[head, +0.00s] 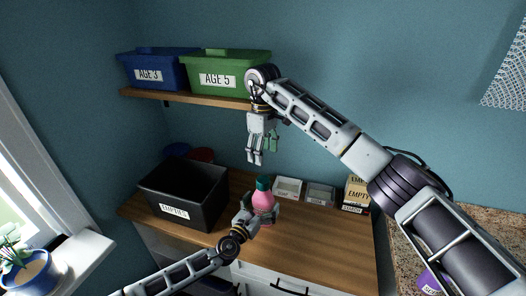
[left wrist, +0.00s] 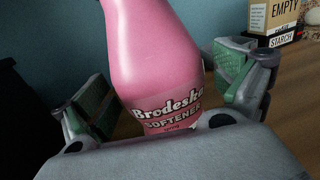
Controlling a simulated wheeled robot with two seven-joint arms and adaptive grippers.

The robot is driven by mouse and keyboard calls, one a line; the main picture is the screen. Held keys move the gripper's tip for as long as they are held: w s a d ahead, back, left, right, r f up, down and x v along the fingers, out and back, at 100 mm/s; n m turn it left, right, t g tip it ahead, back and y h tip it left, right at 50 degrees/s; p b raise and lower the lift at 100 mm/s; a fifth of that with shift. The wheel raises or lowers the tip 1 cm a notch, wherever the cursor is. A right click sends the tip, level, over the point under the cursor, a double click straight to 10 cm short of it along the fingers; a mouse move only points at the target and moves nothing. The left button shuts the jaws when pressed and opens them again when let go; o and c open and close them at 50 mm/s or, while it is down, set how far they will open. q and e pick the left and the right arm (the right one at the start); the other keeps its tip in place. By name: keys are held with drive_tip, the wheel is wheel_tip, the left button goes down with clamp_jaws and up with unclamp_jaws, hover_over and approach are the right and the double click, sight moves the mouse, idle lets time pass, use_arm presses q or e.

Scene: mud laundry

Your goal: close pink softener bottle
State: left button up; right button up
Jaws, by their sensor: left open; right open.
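The pink softener bottle (head: 262,201) stands upright on the wooden counter, with a dark teal cap (head: 263,184) on its top. I cannot tell how tightly the cap sits. My left gripper (head: 263,213) is open at the bottle's lower part, with a finger on either side. In the left wrist view the pink bottle (left wrist: 155,55) with its "Brodeska Softener" label stands between the open fingers; its top is out of frame. My right gripper (head: 257,160) is open and empty, pointing down above the bottle and slightly to its left.
A black bin (head: 186,202) stands left of the bottle. Small boxes (head: 289,187) and an "EMPTY" carton (head: 356,190) stand at the back right. A shelf (head: 190,99) above holds a blue bin (head: 158,69) and a green bin (head: 228,72). The counter right of the bottle is clear.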

use_arm(q)
drive_tip(key=v, duration=1.1)
drive_tip(key=shift+s+a, duration=0.1)
drive_tip(key=shift+s, duration=0.15)
idle(0.4)
